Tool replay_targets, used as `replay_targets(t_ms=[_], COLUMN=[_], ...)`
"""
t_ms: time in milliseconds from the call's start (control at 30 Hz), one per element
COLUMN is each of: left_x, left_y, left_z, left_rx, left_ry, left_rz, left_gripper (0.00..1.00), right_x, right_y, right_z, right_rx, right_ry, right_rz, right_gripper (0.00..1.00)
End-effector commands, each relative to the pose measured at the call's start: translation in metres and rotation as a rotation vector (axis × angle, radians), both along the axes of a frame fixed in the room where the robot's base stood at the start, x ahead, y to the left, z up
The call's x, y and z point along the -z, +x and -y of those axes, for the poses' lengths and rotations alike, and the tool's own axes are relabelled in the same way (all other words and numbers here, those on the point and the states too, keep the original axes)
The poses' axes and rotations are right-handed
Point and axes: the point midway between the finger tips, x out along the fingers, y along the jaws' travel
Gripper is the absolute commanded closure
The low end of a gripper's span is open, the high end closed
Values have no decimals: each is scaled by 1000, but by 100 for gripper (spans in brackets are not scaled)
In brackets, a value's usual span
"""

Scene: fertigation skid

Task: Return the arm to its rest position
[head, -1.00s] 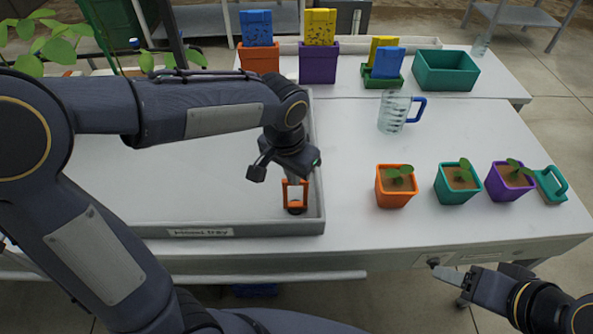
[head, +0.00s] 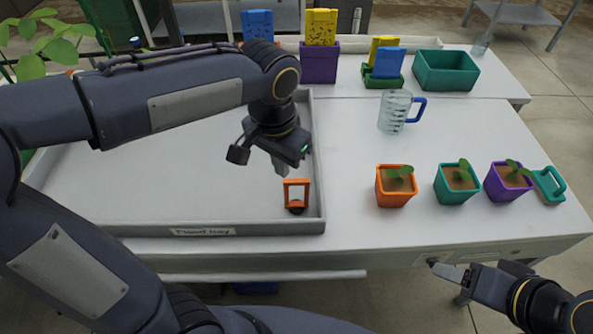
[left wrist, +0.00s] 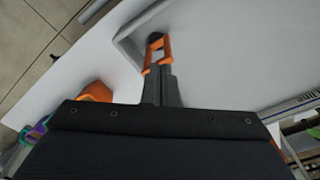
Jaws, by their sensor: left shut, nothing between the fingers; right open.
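My left gripper (head: 282,168) is shut and empty above the right part of the grey-rimmed tray (head: 230,231). Below and slightly right of it, a small orange frame with a dark round part (head: 296,183) stands in the tray's front right corner, apart from the fingers. In the left wrist view the shut fingers (left wrist: 161,82) point toward the orange frame (left wrist: 154,68), overlapping its near end in the picture. My right gripper (head: 448,272) is open and empty in front of the table's front edge, at the lower right.
Potted seedlings in orange (head: 394,188), teal (head: 455,185) and purple (head: 507,183) pots stand right of the tray. A clear jug with a blue handle (head: 394,112) stands behind them. A teal bin (head: 446,73) and upright coloured packets (head: 321,27) are farther back. A leafy plant is far left.

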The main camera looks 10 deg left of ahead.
Motion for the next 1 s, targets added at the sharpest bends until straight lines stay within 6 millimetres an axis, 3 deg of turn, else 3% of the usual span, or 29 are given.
replay_targets(t_ms=[467,600,667,833,1000], left_x=[-1,-3,-6,-10,-3], left_y=[0,-6,-15,-60,-104], left_z=[0,-8,-19,-57,-75], left_rx=[0,-23,-57,-211,-380], left_ry=[0,-25,-58,-212,-351], left_rz=[1,8,20,92,201], left_gripper=[100,100,100,100,100], right_x=[0,-2,-4,-11,-17], right_y=[0,0,0,0,0], right_z=[0,0,0,0,0], right_rx=[0,0,0,0,0], right_ry=[0,0,0,0,0], right_rz=[0,0,0,0,0], right_gripper=[40,40,40,40,40])
